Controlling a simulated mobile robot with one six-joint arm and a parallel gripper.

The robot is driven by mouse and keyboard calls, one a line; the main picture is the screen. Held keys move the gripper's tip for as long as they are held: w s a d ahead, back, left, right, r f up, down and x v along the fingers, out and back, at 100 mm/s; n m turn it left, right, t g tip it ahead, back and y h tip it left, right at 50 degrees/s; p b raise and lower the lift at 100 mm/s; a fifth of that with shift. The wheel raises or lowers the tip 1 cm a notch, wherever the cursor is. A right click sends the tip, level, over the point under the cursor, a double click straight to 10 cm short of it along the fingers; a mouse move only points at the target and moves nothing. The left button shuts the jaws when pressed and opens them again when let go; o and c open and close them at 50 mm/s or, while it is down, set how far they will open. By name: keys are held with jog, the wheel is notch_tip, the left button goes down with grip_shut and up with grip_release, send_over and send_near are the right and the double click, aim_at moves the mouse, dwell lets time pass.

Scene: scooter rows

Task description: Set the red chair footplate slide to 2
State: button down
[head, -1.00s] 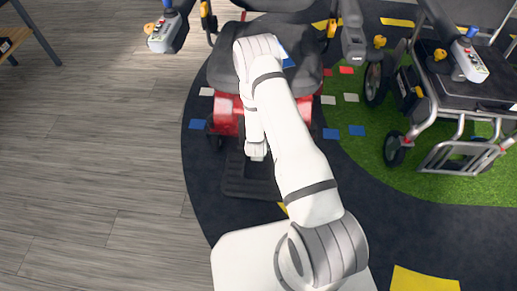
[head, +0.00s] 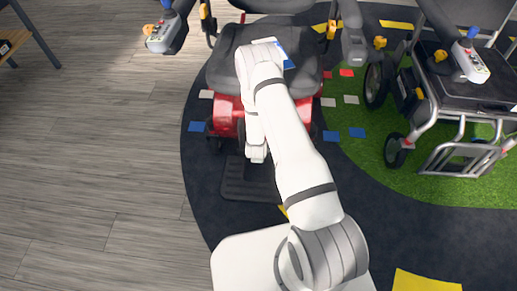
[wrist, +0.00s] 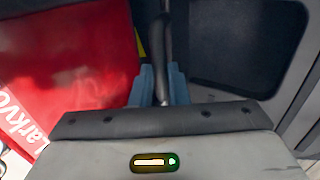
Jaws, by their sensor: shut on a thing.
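The red chair shows in the head view with its dark seat (head: 222,72) and red body (head: 226,112); its red side (wrist: 65,60) with white lettering fills the left of the wrist view. Its black footplate (head: 240,186) lies low in front of the body, partly behind my arm. In the wrist view, my gripper's blue-grey fingers (wrist: 160,86) are shut on a dark narrow bar (wrist: 152,35), which seems to belong to the footplate slide. In the head view my arm hides the fingertips. No slide scale or number is readable.
A grey-framed chair (head: 455,150) stands on the green mat (head: 375,165) at the right. Control boxes (head: 164,38) stick out at both sides. Wood floor (head: 95,170) at the left is clear. A table leg (head: 38,35) is at the upper left.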

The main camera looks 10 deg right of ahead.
notch_tip(320, 180, up, 3)
jog(key=shift+f+p, duration=0.2)
jog(key=shift+p, duration=0.7)
jog(key=c, duration=1.7)
grip_release()
jog(key=p+v, duration=0.2)
jog(key=v, duration=0.5)
jog(key=shift+s+r+p, duration=0.15)
jog(key=shift+r+p, duration=0.15)
jog(key=shift+p, duration=0.05)
jog(key=shift+r, duration=0.1)
